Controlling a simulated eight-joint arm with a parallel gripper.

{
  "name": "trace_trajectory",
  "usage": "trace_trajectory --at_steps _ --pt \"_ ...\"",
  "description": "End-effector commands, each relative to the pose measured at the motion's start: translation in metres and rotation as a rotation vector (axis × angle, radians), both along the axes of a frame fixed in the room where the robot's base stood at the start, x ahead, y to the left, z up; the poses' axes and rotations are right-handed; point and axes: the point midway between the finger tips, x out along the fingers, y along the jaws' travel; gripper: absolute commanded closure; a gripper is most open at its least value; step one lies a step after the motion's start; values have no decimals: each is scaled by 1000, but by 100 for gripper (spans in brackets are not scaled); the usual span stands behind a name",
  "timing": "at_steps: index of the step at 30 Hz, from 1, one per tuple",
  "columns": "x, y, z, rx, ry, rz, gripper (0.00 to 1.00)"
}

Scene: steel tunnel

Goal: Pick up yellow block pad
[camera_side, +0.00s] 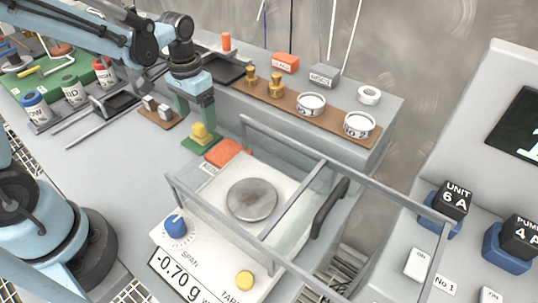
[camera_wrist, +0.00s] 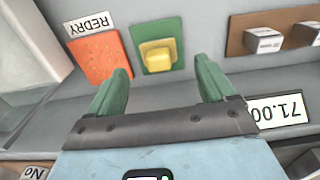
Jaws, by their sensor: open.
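A small yellow block (camera_side: 202,132) sits on a flat green pad (camera_side: 191,145) on the grey bench. Both show in the wrist view, the yellow block (camera_wrist: 157,53) resting on the green pad (camera_wrist: 158,28). My gripper (camera_side: 197,117) points down just above the block, its green fingers partly in front of it in the side view. In the wrist view my gripper (camera_wrist: 163,66) is open, with a finger on each side and the block lying just beyond the gap. Nothing is held. Whether a finger touches the block cannot be told.
An orange-red pad (camera_side: 228,152) lies close beside the green pad, with a glass-walled balance (camera_side: 171,192) in front. A brown strip with metal blocks (camera_side: 158,118) is on the other side. A raised shelf with brass weights (camera_side: 276,86) and white tins (camera_side: 311,104) stands behind.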

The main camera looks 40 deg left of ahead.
Motion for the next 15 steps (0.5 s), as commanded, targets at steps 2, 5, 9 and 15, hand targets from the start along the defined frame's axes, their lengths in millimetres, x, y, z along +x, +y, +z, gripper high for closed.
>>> trace_trajectory --at_steps 2,5,9,15 --pt "0 -1 -11 0 0 0 17" --pt "0 -2 -24 0 0 0 17" --pt "0 -2 -36 -1 -1 0 17" --pt "-1 -2 -42 -1 -2 -1 17"
